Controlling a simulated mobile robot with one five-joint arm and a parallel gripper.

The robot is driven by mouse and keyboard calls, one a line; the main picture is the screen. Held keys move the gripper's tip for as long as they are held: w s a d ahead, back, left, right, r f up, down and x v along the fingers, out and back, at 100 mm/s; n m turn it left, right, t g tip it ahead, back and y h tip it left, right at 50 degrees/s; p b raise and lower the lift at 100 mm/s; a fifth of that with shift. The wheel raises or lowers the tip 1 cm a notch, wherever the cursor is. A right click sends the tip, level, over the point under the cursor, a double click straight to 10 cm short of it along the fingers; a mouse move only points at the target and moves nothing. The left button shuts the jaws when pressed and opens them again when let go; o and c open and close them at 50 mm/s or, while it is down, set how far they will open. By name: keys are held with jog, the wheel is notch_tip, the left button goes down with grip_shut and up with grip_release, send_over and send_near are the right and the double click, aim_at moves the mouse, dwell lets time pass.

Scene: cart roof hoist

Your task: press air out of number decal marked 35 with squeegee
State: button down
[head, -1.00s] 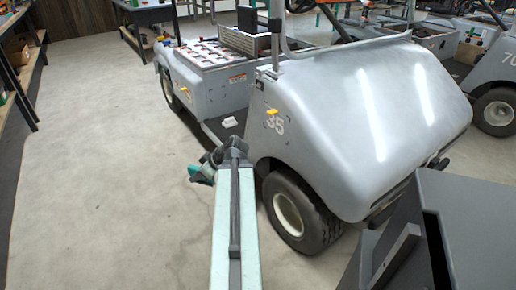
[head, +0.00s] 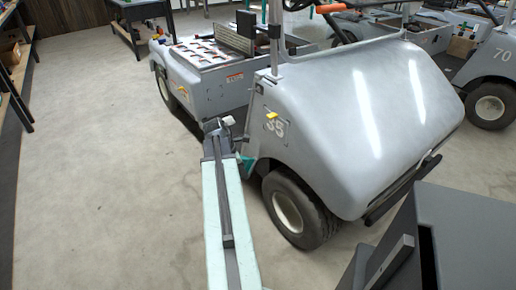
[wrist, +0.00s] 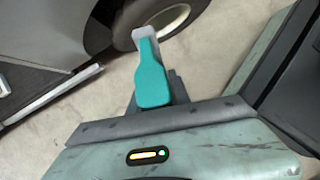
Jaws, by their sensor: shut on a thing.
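The number decal marked 35 (head: 279,130) sits on the grey cart's side panel, above the front wheel. A yellow tab (head: 271,115) shows at its upper edge and covers a little of it. My gripper (wrist: 156,94) is shut on the squeegee (wrist: 151,72), which has a teal handle and a pale grey end. In the wrist view the pale end points up towards the wheel. In the head view a small teal part of the squeegee (head: 246,162) shows beside my arm's end, lower left of the decal. The squeegee appears apart from the decal.
The cart's front wheel (head: 295,212) is just right of my arm. The curved front cowl (head: 370,110) stands right of the decal. Another cart marked 70 (head: 497,60) is at the far right. The floor at left (head: 90,150) is clear.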

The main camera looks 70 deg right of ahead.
jog(key=s+d+r+n+g+h+p, duration=0.1)
jog(key=s+d+r+h, duration=0.3)
jog(key=r, duration=0.4)
jog(key=shift+s+n+g+h, duration=0.4)
jog(key=shift+s+n, duration=0.3)
jog(key=shift+n, duration=0.2)
jog(key=shift+p, duration=0.35)
jog(key=s+d, duration=0.3)
jog(key=d, duration=0.2)
jog(key=shift+s+d, duration=0.2)
jog(key=shift+s, duration=0.2)
jog(key=shift+s+d+r, duration=0.1)
jog(key=shift+s+d, duration=0.25)
jog(key=shift+d, duration=0.3)
jog(key=shift+w+d, duration=0.35)
jog(key=shift+w, duration=0.3)
jog(key=shift+w+d, duration=0.35)
jog(key=shift+w, duration=0.25)
